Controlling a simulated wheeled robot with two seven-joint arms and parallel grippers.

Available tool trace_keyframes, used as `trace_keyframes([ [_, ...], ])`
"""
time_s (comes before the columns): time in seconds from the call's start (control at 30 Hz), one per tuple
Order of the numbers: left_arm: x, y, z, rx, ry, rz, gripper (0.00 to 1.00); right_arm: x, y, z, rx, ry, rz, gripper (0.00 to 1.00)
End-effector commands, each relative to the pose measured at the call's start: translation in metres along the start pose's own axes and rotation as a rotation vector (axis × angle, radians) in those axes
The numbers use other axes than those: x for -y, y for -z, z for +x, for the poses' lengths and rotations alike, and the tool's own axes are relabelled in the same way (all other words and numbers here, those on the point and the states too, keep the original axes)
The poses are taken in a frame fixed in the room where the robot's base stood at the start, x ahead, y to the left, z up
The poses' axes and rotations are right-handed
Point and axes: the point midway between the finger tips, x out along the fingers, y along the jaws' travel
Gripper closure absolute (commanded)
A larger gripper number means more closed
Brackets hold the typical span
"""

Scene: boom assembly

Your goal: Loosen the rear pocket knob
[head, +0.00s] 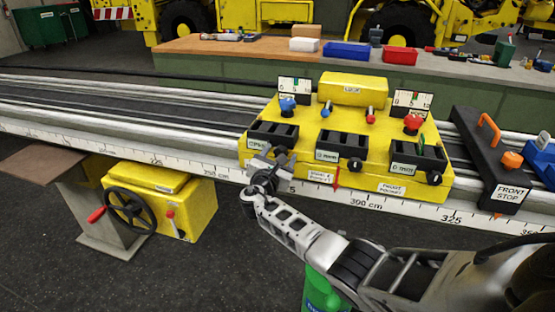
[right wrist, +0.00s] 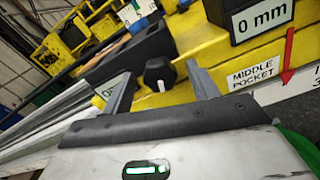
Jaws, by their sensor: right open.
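The rear pocket knob (right wrist: 158,74) is black with a pale mark on its face. In the right wrist view it sits on the yellow carriage, between the two fingers of my right gripper (right wrist: 160,88). The fingers are apart, one on each side, and I see no clear contact with it. In the head view my right gripper (head: 270,163) is in front of the leftmost pocket (head: 272,134) and mostly hides this knob. The middle knob (head: 354,165) and front knob (head: 434,178) stand free to the right. My left gripper is not in view.
The yellow carriage (head: 330,135) sits on a long rail with a centimetre scale (head: 365,204). A black front stop (head: 490,150) with an orange handle is at the right. A handwheel (head: 130,207) is below left. A workbench (head: 225,47) with bins stands behind.

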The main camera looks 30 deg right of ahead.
Motion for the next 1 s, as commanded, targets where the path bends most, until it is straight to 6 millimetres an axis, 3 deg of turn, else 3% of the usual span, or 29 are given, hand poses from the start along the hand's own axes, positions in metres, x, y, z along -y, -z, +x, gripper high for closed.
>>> trace_keyframes([
  [0.23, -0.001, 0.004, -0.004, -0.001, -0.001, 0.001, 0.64, 0.0, 0.0, -0.027, -0.002, -0.002, 0.001, 0.41],
  [0.7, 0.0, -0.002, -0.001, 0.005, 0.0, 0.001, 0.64, 0.001, 0.002, -0.134, -0.004, 0.0, 0.001, 0.41],
  [1.0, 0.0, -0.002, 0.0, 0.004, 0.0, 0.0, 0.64, 0.001, 0.001, -0.159, -0.002, 0.001, -0.001, 0.41],
])
